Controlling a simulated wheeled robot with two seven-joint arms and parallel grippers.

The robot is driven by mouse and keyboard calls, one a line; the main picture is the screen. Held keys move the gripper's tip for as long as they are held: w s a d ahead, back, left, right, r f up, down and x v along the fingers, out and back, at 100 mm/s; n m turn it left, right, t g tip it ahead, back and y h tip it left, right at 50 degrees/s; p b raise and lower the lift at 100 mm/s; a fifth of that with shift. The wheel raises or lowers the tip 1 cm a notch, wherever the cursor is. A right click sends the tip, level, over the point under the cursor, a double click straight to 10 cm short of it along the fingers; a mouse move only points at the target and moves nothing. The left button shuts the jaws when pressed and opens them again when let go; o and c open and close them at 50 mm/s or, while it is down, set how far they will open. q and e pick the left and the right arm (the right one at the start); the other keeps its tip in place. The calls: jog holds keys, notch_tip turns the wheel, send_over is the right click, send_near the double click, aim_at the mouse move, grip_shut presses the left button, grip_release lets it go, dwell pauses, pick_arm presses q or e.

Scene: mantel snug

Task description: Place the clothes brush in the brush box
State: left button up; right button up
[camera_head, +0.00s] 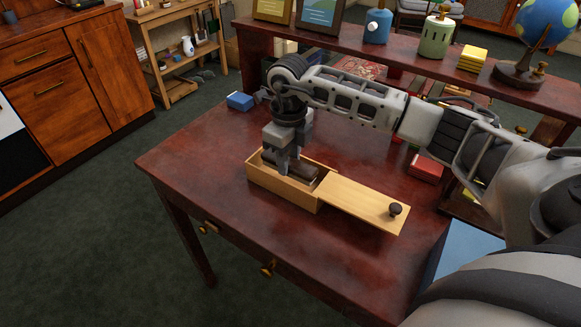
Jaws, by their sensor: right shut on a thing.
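The brush box (281,194) is a light wooden box on the dark red table, with its lid (358,201) slid far out to the right. The lid has a dark knob. My right gripper (288,166) points down over the open part of the box and is shut on the clothes brush (301,171). The brush is dark brown and sits low, between the box walls. The gripper hides part of it, and I cannot tell whether it touches the box floor. My left gripper is not in view.
The table (203,153) is clear left of the box. A blue box (240,101) lies at its back left and a red box (425,168) lies right of my wrist. A raised shelf behind carries a blue canister (377,26), a green canister (436,36) and a globe (546,22).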

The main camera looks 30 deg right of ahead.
aim_at(290, 158)
jog(key=f, duration=0.3)
jog(key=shift+w+d+f+p, duration=0.1)
jog(key=shift+d+f+p, duration=0.1)
jog(key=shift+d+p, duration=0.1)
jog(key=shift+f, duration=0.15)
jog(key=shift+f, duration=0.1)
jog(key=shift+f, duration=0.15)
jog(key=o, duration=0.7)
jog(key=shift+r, duration=0.4)
notch_tip(290, 158, up, 12)
jog(key=shift+f+b, duration=0.2)
jog(key=shift+b, duration=0.15)
